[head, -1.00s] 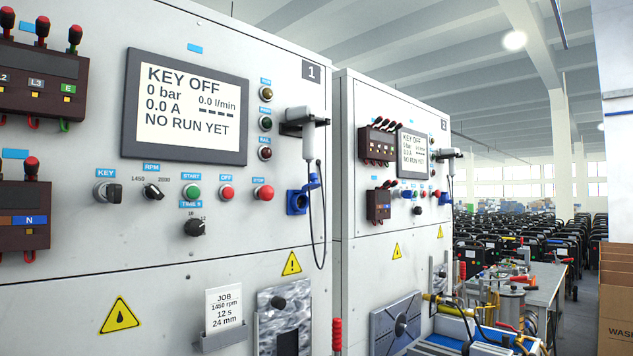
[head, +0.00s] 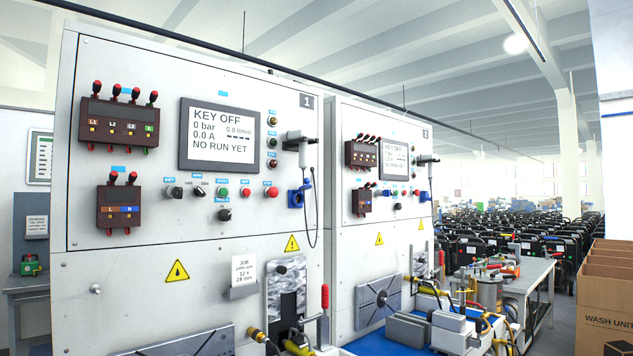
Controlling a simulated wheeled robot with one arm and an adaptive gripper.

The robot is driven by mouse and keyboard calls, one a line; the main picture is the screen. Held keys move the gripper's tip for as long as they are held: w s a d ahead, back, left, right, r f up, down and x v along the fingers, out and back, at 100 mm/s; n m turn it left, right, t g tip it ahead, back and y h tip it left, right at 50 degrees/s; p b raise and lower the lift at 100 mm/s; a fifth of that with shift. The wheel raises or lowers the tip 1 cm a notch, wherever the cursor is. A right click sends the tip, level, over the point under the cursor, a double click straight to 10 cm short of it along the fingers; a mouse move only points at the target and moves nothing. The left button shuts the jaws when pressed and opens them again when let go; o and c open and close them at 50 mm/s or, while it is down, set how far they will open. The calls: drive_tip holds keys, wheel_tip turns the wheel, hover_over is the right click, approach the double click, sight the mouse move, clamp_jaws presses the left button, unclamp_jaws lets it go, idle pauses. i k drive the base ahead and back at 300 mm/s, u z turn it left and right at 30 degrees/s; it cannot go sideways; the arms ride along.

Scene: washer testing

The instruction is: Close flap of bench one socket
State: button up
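Bench one (head: 140,260) is the nearer grey cabinet, with the number 1 at its upper right. Its blue socket (head: 294,203) sits at the right side of the panel, below a white handheld device in a black holder (head: 300,143). A blue flap (head: 307,183) stands out at the socket's upper right and looks open, though it is small here. A black cable hangs close beside it. My gripper is not in view.
Bench two (head: 380,240) stands to the right with its own blue socket (head: 424,196). Clamps and fittings crowd the blue worktop (head: 365,345) below. Cardboard boxes (head: 610,300) stand at the right edge. Black machines fill the floor behind.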

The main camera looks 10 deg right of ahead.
sight(307, 186)
drive_tip(key=z, duration=0.6)
drive_tip(key=i, duration=0.75)
drive_tip(key=z, duration=0.55)
drive_tip(key=i, duration=0.8)
drive_tip(key=u, duration=0.25)
